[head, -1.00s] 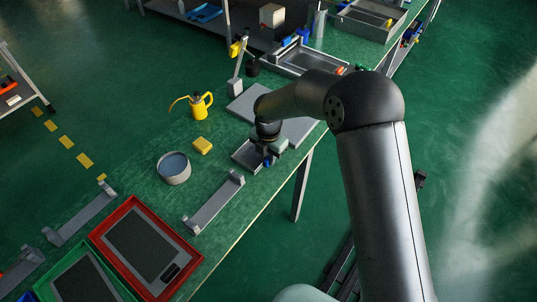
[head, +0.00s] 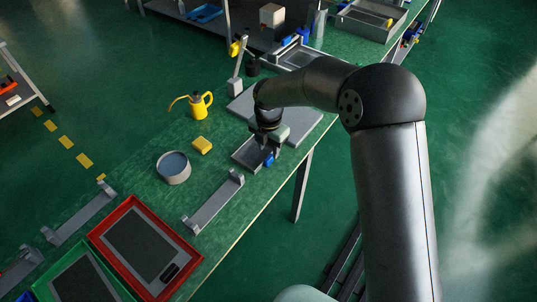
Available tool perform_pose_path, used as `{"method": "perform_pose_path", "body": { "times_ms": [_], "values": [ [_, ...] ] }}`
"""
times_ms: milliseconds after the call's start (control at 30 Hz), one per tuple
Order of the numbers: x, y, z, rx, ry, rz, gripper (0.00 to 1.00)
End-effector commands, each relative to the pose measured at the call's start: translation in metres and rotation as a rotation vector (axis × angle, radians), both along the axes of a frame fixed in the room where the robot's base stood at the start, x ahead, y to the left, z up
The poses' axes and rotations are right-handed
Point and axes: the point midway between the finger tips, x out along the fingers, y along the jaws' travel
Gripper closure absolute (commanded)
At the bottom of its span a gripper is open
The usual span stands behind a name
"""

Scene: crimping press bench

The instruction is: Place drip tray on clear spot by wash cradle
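A small shallow grey tray (head: 246,155), which looks like the drip tray, lies on the green bench near its front edge. A small blue part (head: 268,160) shows at its right end. My gripper (head: 268,151) points down at that end of the tray, by the blue part. The fingers are small and dark, and I cannot tell whether they are open or gripping. A long grey cradle with raised ends (head: 212,204) lies to the lower left of the tray. A similar cradle (head: 80,215) lies farther left. I cannot tell which is the wash cradle.
A round grey bowl (head: 173,168), yellow block (head: 202,145) and yellow can (head: 200,105) stand left of the tray. A flat grey plate (head: 302,128) lies behind my gripper. Red (head: 187,262) and green (head: 118,286) trays fill the near bench. Bare bench shows between bowl and cradle.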

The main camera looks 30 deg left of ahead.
Motion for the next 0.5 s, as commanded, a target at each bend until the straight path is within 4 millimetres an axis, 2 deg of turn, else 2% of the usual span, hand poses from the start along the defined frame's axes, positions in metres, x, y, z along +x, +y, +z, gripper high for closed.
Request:
{"method": "perform_pose_path", "body": {
  "times_ms": [100, 233, 400, 500],
  "values": [
    [0.001, 0.000, 0.027, 0.004, -0.003, -0.002, 0.61],
    [0.000, 0.000, 0.052, 0.002, -0.002, 0.000, 0.61],
    [0.000, 0.000, 0.071, 0.001, 0.000, 0.000, 0.61],
    [0.000, 0.000, 0.076, 0.000, 0.000, 0.000, 0.61]
  ]
}}
